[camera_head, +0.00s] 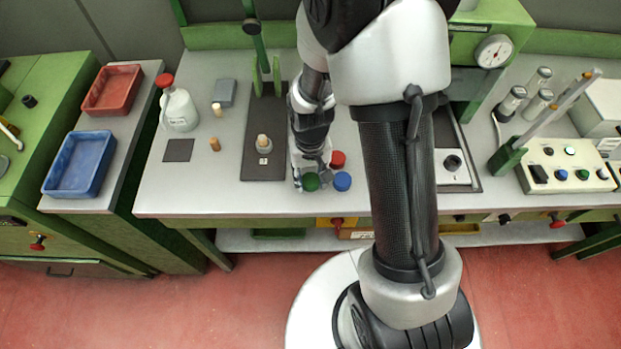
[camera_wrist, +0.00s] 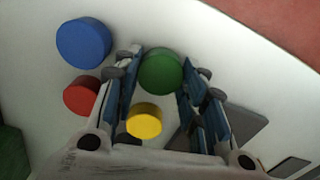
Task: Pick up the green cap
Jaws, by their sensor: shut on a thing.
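The green cap (camera_wrist: 161,72) is a short round disc between the fingertips of my gripper (camera_wrist: 158,80) in the wrist view. My gripper is shut on it. In the head view the green cap (camera_head: 311,182) shows below my gripper (camera_head: 308,172), near the front edge of the bench. I cannot tell whether it still touches the bench. A blue cap (camera_head: 342,181) and a red cap (camera_head: 337,159) stand just to its right. A yellow cap (camera_wrist: 144,120) lies between the fingers, nearer the palm, in the wrist view; my gripper hides it in the head view.
The grey bench (camera_head: 205,190) is clear to the front left. A dark plate (camera_head: 264,150) with a cork-topped piece lies left of my gripper. A white bottle (camera_head: 178,105), a red tray (camera_head: 112,89) and a blue tray (camera_head: 52,190) stand further left. A switch box (camera_head: 568,165) stands at right.

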